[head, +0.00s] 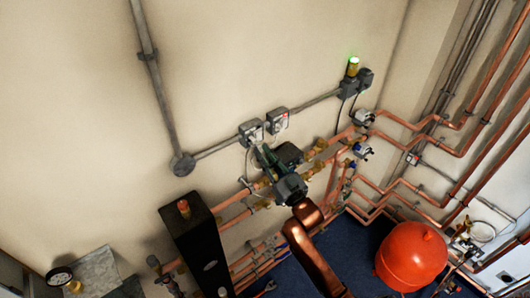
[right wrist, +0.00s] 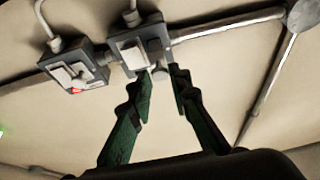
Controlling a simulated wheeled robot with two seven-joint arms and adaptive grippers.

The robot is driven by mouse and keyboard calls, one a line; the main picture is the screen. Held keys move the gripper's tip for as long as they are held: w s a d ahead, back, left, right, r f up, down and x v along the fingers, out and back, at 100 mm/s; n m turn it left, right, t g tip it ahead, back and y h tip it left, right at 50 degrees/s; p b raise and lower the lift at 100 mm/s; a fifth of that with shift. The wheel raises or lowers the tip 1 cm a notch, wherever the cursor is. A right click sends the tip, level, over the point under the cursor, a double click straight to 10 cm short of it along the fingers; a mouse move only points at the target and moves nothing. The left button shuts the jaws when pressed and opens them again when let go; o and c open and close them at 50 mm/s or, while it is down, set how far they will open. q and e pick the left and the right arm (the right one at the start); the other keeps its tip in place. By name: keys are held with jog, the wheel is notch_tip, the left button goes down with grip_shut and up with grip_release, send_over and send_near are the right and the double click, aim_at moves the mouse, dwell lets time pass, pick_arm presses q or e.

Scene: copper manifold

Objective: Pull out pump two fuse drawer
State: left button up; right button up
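Two grey fuse units with white fronts are mounted on the wall. The left one (head: 250,131) and the right one (head: 278,120) stand side by side in the head view. My right gripper (head: 260,150) is at the lower edge of the left one. The right wrist view shows this unit (right wrist: 128,46) just beyond the fingertips, and the other unit (right wrist: 78,74), with a red spot, to its left. The green fingers of my right gripper (right wrist: 162,72) are apart with nothing between them. Whether a fingertip touches the unit is unclear. No label is readable. My left gripper is out of view.
Grey conduit (head: 215,147) runs along the wall beside the units. Copper pipes (head: 235,212) with valves lie below. A black cabinet (head: 198,250) stands at lower left, a red vessel (head: 410,258) at lower right. A green lamp (head: 353,62) glows at upper right.

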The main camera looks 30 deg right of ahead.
jog(key=o, duration=0.3)
jog(key=shift+s, duration=0.15)
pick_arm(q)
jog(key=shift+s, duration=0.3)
pick_arm(e)
jog(key=v, duration=1.2)
